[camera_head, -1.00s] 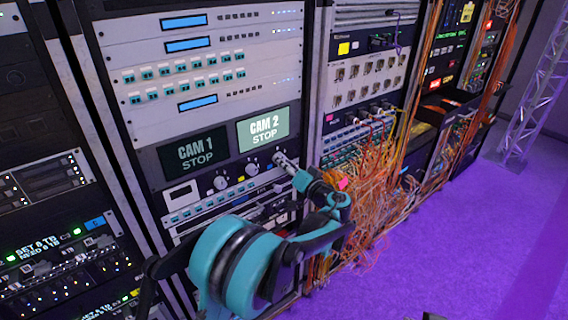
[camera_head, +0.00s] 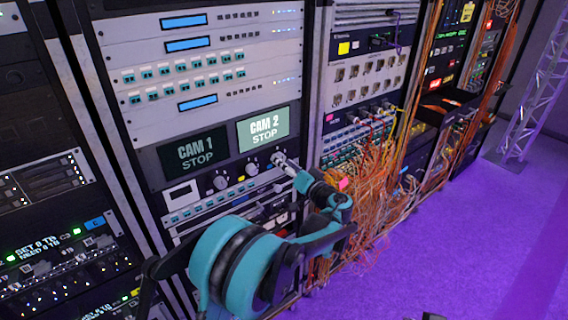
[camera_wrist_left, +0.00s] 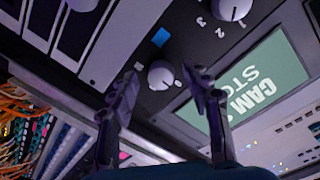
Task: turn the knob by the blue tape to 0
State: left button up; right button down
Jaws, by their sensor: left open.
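The white round knob (camera_wrist_left: 161,74) has a blue tape piece (camera_wrist_left: 160,37) beside it on the dark panel, in the left wrist view. I cannot make out its pointer clearly. My left gripper (camera_wrist_left: 164,80) is open, its dark fingers on either side of this knob in that view; contact is not clear. In the head view my left gripper (camera_head: 281,159) is at the panel just below the CAM 2 screen (camera_head: 263,129) and hides the knob there.
Another white knob (camera_wrist_left: 232,8) with numbers by it is close by in the wrist view. In the head view, two knobs (camera_head: 220,182) (camera_head: 251,169) sit left of the gripper, with yellow tape (camera_head: 241,178). Orange cables (camera_head: 375,175) hang to the right.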

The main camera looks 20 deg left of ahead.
pick_arm(q)
jog(key=v, duration=1.1)
jog(key=shift+d, duration=0.2)
jog(key=shift+s, duration=0.1)
jog(key=s+a+f+m+g+h, duration=0.1)
jog(key=s+a+f+g+h, duration=0.15)
jog(key=s+a, duration=0.3)
jog(key=s+a+f+m+g+h, duration=0.1)
jog(key=s+a+f+g+h, duration=0.15)
jog(key=s+a, duration=0.35)
jog(key=s+d+f+h, duration=0.2)
jog(key=s+h, duration=0.2)
jog(key=s, duration=0.4)
jog(key=s+d+f+h, duration=0.3)
jog(key=s+h, duration=0.1)
jog(key=s, duration=0.5)
jog(key=shift+s+d+f+t, duration=0.15)
jog(key=shift+f+t, duration=0.1)
jog(key=shift+t, duration=0.05)
